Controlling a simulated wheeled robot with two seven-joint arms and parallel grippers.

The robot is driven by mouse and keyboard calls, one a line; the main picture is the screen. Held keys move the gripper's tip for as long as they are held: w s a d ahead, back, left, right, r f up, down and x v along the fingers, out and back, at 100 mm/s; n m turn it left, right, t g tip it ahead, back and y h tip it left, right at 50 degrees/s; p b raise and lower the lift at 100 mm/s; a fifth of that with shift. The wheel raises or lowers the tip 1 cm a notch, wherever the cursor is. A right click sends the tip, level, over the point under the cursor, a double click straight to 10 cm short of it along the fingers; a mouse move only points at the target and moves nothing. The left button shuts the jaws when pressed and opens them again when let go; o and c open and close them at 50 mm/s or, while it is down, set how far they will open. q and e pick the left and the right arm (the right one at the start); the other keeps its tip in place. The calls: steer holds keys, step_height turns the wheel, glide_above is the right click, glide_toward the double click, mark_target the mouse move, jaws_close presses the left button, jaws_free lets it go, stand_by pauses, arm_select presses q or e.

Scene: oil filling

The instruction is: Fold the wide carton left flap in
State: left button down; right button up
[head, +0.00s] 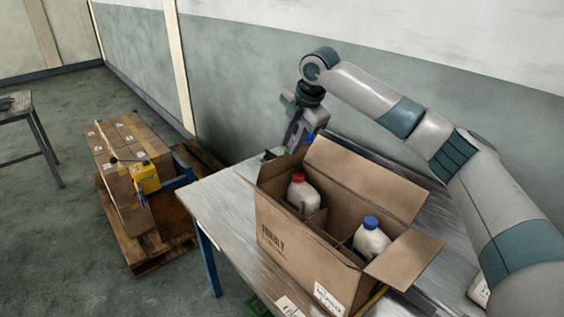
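The wide carton (290,248) stands open on the metal table. Its long back flap (368,178) stands up and leans outward; its right flap (404,259) spreads outward. A short left flap (279,168) shows upright at the left end. Inside are a white bottle with a red cap (303,194), a white bottle with a blue cap (371,240) and cardboard dividers. My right gripper (291,146) points down just behind the carton's back left corner. Its fingertips are partly hidden by the carton, so its opening and any contact are unclear. My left gripper is not in view.
The metal table (222,200) is bare left of the carton. A wall runs close behind my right arm. On the floor at left, a pallet (146,250) bears taped cartons (118,150) and a yellow tape dispenser (146,178). Another table (22,128) stands far left.

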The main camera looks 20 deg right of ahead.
mark_target(279, 174)
steer(key=p+x, duration=0.3)
steer(key=x, duration=0.7)
steer(key=shift+w+f, duration=0.1)
steer(key=shift+f, duration=0.25)
steer(key=shift+c, duration=0.6)
jaws_close()
stand_by(0.4)
